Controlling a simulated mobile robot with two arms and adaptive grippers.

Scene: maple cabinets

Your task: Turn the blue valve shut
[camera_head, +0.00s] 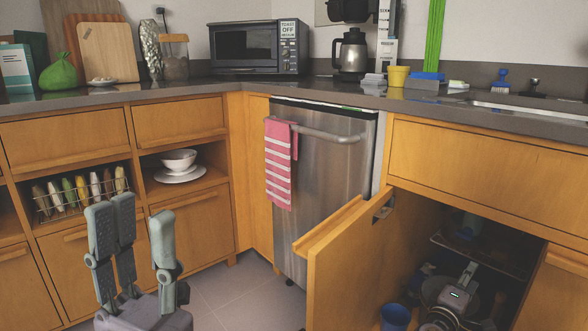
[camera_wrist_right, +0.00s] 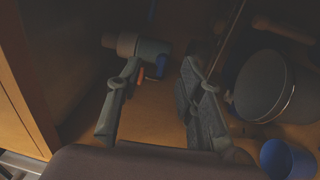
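In the right wrist view a grey fitting with a copper-coloured end lies at the upper left, with a small blue part, apparently the blue valve (camera_wrist_right: 162,60), on it. My right gripper (camera_wrist_right: 160,67) is open. Its left finger overlaps the fitting in the picture and its right finger is to the right of the blue part; I cannot tell whether either touches. In the head view my right gripper's grey body (camera_head: 459,292) shows inside the open cabinet, its fingertips unclear; the valve cannot be made out there. My left gripper (camera_head: 140,225) is open and empty, outside, before the left cabinets.
The open cabinet door (camera_head: 345,260) stands left of the opening. A dark pot (camera_wrist_right: 265,88) and a blue cup (camera_wrist_right: 287,160) are right of my right gripper. A wire shelf (camera_head: 480,255) crosses the dim cabinet. The floor (camera_head: 225,290) between the cabinets is clear.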

